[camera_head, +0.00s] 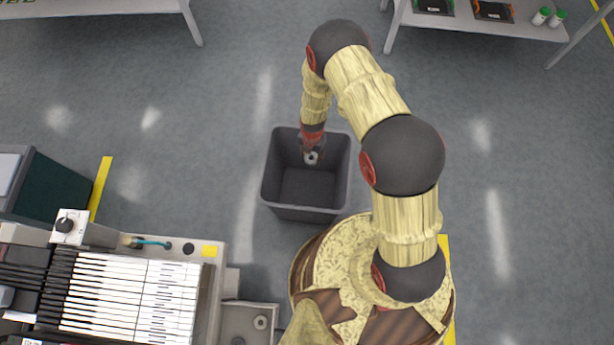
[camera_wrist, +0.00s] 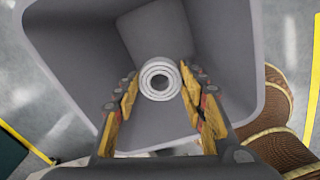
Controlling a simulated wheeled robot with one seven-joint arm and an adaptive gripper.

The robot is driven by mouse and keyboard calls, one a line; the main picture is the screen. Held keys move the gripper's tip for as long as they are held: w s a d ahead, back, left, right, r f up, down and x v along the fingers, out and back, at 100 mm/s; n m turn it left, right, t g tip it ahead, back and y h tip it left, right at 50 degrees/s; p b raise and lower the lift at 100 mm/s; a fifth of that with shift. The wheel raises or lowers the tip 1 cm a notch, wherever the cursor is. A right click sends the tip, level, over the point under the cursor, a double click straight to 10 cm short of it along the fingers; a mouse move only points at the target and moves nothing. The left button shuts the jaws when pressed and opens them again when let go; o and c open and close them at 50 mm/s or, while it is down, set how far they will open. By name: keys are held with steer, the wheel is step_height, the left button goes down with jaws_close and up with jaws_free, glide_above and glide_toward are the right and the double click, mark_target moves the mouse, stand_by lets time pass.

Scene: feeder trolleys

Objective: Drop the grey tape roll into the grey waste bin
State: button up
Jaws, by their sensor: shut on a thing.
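The grey tape roll (camera_wrist: 160,79) is a small light-grey ring with a dark hole, held between the two fingers of my gripper (camera_wrist: 160,88) in the wrist view. My gripper (camera_head: 311,152) is shut on it. In the head view the roll (camera_head: 311,158) shows just below the fingertips. The grey waste bin (camera_head: 269,187) is an open, dark grey square bin standing on the floor. The gripper and roll are over the bin's opening, toward its far side in the head view. The bin's wall (camera_wrist: 70,75) surrounds them in the wrist view. The bin's visible floor looks empty.
A feeder trolley (camera_head: 215,275) with white slotted rows stands at lower left. A dark green cabinet (camera_head: 48,187) is at the left. Tables stand at the top left (camera_head: 90,8) and top right (camera_head: 480,27). The grey floor around the bin is mostly clear.

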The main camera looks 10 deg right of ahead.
step_height(320, 180, down, 5)
steer(key=b, duration=0.3)
steer(key=o, duration=1)
steer(key=shift+r, duration=0.1)
step_height(320, 180, up, 12)
steer(key=shift+f, duration=0.1)
stand_by(0.6)
